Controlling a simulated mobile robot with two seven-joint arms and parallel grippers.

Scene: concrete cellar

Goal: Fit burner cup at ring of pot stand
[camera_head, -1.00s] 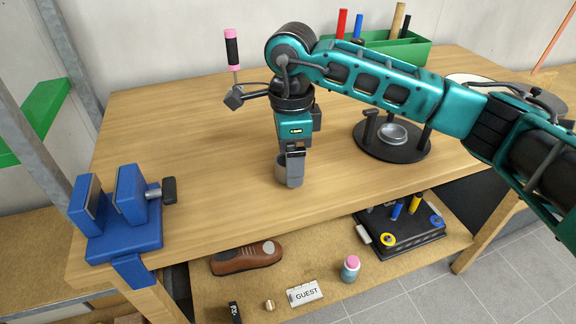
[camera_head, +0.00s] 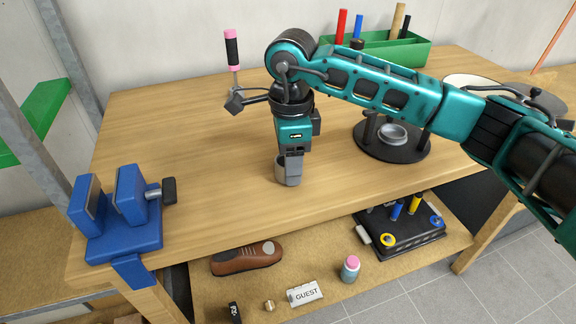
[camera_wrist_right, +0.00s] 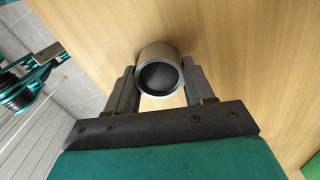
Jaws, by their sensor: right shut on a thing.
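The burner cup is a small grey open cylinder with a dark inside. It shows in the head view (camera_head: 280,172) and in the wrist view (camera_wrist_right: 147,56). My right gripper (camera_head: 292,166) points down with its fingers on either side of the cup and is shut on it. The cup is upright, at or just above the table top; I cannot tell if it touches. The pot stand (camera_head: 378,149) is at the right, with a round black base, dark posts and a pale ring (camera_head: 393,133). My left gripper is not in view.
A blue vise (camera_head: 125,240) is at the table's front left corner. A pink-and-black screwdriver (camera_head: 232,50) stands at the back. A green bin (camera_head: 400,55) holds tools at the back right. The table (camera_head: 200,150) is clear left of my gripper.

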